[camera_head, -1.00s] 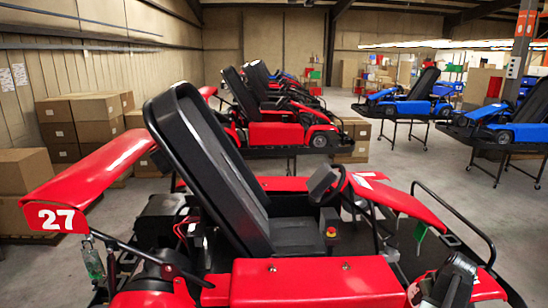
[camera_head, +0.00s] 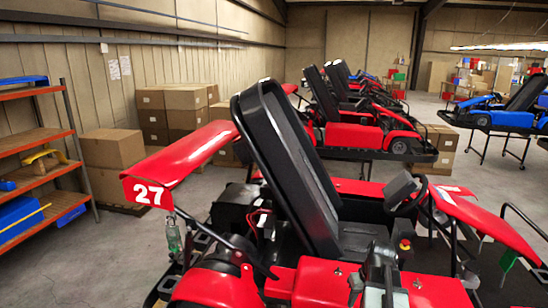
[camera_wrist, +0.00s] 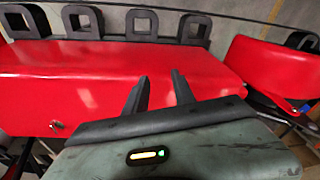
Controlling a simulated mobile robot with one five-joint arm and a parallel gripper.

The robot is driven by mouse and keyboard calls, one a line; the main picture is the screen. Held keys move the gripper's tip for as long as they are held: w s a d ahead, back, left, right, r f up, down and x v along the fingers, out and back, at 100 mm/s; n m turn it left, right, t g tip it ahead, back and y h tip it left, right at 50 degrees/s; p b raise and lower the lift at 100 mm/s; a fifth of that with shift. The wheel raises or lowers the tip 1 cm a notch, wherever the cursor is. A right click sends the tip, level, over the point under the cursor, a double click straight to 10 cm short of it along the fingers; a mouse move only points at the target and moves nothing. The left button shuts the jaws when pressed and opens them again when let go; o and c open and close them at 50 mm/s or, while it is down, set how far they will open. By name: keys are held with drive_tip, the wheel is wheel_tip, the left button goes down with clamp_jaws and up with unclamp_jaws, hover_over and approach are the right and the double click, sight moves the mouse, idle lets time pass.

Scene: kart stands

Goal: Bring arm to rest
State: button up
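My gripper (camera_wrist: 160,90) shows in the wrist view with its two dark fingers apart and nothing between them. It points toward the red bodywork (camera_wrist: 120,85) of a kart; I cannot tell whether it touches. In the head view, a grey part of my arm (camera_head: 382,270) shows low in front of the red kart numbered 27 (camera_head: 350,285). The fingers cannot be made out there. The kart has a tall black seat (camera_head: 285,165) and a red rear wing (camera_head: 190,155).
Orange-framed shelves (camera_head: 68,115) with blue and yellow items stand at left. Cardboard boxes (camera_head: 112,150) line the wall. More red karts (camera_head: 355,130) stand behind, and blue karts (camera_head: 495,115) at right. The floor (camera_head: 110,255) between shelves and kart is clear.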

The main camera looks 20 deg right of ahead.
drive_tip(key=w+a+n+g, duration=0.1)
drive_tip(key=w+a+n, duration=0.1)
drive_tip(key=a, duration=1.5)
drive_tip(key=w+a+n+g, duration=0.1)
drive_tip(key=w+a, duration=0.1)
drive_tip(key=a, duration=1.6)
wheel_tip(320, 180, down, 22)
drive_tip(key=b, duration=2.1)
drive_tip(key=shift+s+d+b, duration=0.2)
drive_tip(key=shift+b, duration=0.1)
